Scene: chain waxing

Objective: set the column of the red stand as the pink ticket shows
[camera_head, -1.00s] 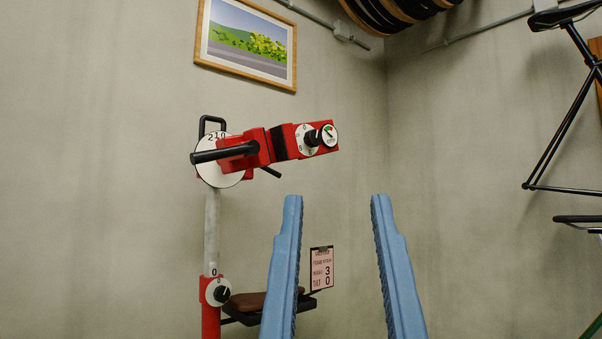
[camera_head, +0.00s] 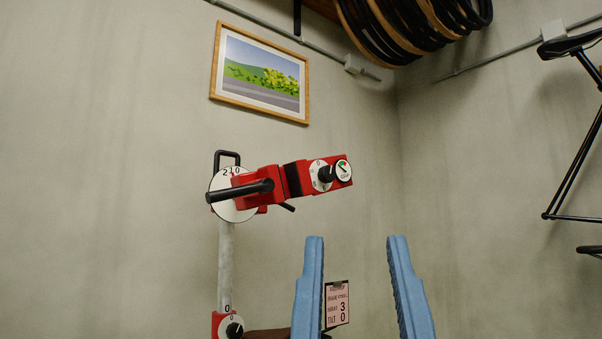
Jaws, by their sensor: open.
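The red stand's clamp head (camera_head: 285,185) sits at the top of a grey column (camera_head: 225,265). A white dial (camera_head: 222,207) marked 2, 1, 0 is behind its black lever (camera_head: 240,191). The red collar (camera_head: 216,325) at the column's foot carries a small round dial with a black knob (camera_head: 234,330); a 0 shows just above. The pink ticket (camera_head: 337,304) hangs low in the middle; it reads 3 on one line and TILT 0 below. My gripper (camera_head: 355,240) is open and empty, right of the column and below the head.
A framed picture (camera_head: 260,72) hangs on the wall above the stand. Tyres or wheels (camera_head: 410,25) hang at the top. A black bicycle frame (camera_head: 575,150) is at the right. A brown surface (camera_head: 270,335) shows at the bottom edge.

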